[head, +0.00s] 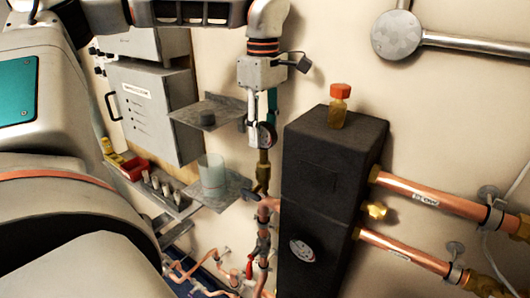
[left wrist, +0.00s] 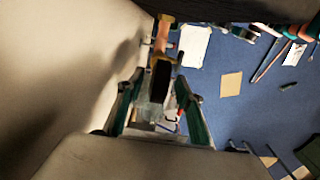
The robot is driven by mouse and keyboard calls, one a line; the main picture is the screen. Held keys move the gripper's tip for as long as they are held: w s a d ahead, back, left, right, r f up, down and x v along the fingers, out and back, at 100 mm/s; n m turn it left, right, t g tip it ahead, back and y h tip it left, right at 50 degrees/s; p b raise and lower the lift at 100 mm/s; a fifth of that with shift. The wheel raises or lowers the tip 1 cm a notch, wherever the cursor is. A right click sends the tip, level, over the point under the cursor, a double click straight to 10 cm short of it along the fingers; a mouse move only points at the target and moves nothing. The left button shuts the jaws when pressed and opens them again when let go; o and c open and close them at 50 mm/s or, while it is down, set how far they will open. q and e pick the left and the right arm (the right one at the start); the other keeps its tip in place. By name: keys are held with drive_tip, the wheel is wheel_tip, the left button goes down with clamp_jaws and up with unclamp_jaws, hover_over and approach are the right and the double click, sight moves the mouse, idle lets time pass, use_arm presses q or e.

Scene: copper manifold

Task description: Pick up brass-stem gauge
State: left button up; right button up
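The brass-stem gauge (head: 267,135) has a round dial with a dark rim and a brass stem below it, which joins the vertical pipework left of the black box. In the left wrist view the gauge (left wrist: 160,80) is seen edge-on as a dark disc, with brass beyond it. My left gripper (head: 262,130) points down at the gauge from above. In the left wrist view its teal-padded fingers (left wrist: 157,108) are apart, on either side of the gauge, with gaps visible. My right gripper is in neither view.
A shelf (head: 215,112) and a clear cup (head: 212,175) are to the left. Copper pipes (head: 425,190) run right. A grey cabinet (head: 155,110) is on the wall.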

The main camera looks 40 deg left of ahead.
sight(264, 146)
use_arm(q)
drive_tip(key=shift+w+f, duration=0.1)
drive_tip(key=shift+f, duration=2.25)
clamp_jaws()
drive_tip(key=shift+r, duration=0.1)
